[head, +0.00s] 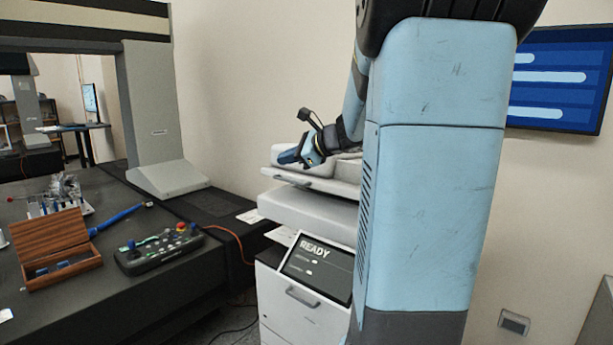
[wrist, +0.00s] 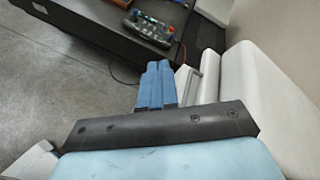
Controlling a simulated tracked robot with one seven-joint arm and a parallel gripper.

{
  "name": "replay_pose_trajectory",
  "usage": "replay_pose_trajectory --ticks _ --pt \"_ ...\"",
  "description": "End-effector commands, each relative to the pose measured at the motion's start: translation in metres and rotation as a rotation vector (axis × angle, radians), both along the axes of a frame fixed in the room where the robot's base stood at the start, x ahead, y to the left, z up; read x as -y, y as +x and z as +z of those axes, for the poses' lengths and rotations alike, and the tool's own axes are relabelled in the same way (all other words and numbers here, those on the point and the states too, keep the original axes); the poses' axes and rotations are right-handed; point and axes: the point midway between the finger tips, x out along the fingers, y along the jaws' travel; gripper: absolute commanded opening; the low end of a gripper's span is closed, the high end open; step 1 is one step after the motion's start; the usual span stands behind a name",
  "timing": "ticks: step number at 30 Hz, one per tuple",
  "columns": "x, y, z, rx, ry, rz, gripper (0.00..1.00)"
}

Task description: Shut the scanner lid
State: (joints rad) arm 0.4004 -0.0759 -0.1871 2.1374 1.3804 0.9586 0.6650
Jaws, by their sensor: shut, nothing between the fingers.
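The white scanner (head: 308,212) stands against the wall at the middle, partly hidden behind my blue arm. Its pale lid (head: 290,173) lies low over the body, with a dark line along its front edge; I cannot tell whether it is fully down. My gripper (head: 287,157) is at the lid's front left part in the head view; contact cannot be told. In the wrist view my blue fingers (wrist: 155,84) are together and empty, to the left of the white scanner top (wrist: 262,95) and a grey handle-like bar (wrist: 208,72).
A READY screen (head: 318,265) is on the scanner's front. To the left is a dark table (head: 150,300) with a control pendant (head: 158,250), an open wooden box (head: 62,255) and a gantry column (head: 155,120). Clear floor shows in the wrist view.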

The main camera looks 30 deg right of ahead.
Motion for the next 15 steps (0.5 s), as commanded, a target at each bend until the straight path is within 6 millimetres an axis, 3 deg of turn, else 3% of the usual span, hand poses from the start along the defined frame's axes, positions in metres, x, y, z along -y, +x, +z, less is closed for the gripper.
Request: replay_pose_trajectory --ticks 8,15 --pt "-0.001 0.004 0.016 -0.312 0.05 0.018 0.0" --pt "0.02 -0.001 0.029 -0.601 0.036 -0.12 0.0"
